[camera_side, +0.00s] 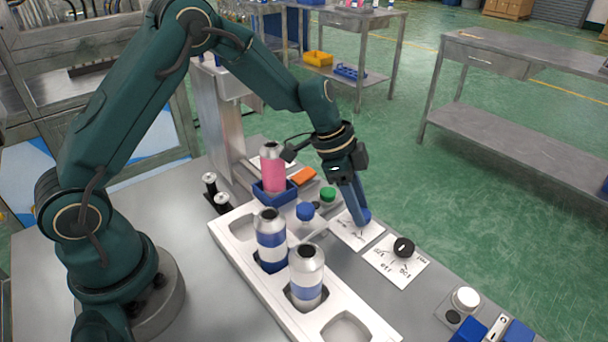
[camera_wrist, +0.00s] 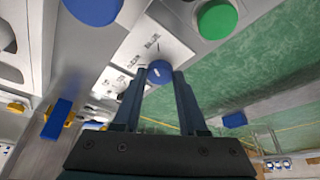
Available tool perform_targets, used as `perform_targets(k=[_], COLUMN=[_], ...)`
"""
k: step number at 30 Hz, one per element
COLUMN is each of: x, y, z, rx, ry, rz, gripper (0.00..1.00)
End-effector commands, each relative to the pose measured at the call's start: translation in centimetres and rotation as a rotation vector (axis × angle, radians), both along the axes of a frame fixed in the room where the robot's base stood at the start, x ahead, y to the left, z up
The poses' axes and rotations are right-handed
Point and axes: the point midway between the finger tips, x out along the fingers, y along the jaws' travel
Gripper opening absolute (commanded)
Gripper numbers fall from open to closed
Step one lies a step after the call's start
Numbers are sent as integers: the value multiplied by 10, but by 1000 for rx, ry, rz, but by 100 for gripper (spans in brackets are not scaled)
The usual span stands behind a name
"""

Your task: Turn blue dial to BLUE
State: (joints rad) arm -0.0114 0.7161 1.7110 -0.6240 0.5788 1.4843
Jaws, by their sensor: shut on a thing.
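The blue dial (camera_wrist: 160,72) sits on a white label card (camera_wrist: 150,38) between my gripper's two fingertips in the wrist view. A small pale mark shows on its face, but I cannot tell exactly which word it points to. The word BLUE is printed on the card just beyond the dial. In the side view the blue dial (camera_side: 364,216) is mostly hidden by the fingers. My gripper (camera_side: 356,208) reaches down to the card, its fingers shut on the dial from both sides.
A black dial (camera_side: 403,247) on another card is to the right. A blue button (camera_side: 305,211) and a green button (camera_side: 328,194) stand left of the fingers. A white tray (camera_side: 232,240) holds two striped cans; a pink can (camera_side: 272,172) stands in a blue holder behind.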

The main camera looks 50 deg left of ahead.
Motion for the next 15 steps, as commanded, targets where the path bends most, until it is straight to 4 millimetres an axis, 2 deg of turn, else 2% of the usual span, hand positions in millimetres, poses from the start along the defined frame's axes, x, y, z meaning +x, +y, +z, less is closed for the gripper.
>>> perform_targets(k=[6, 15], x=[1, 2], y=[2, 2], z=[0, 0], rx=[2, 3], ry=[1, 0], rz=[-147, -259], gripper=[0, 0])
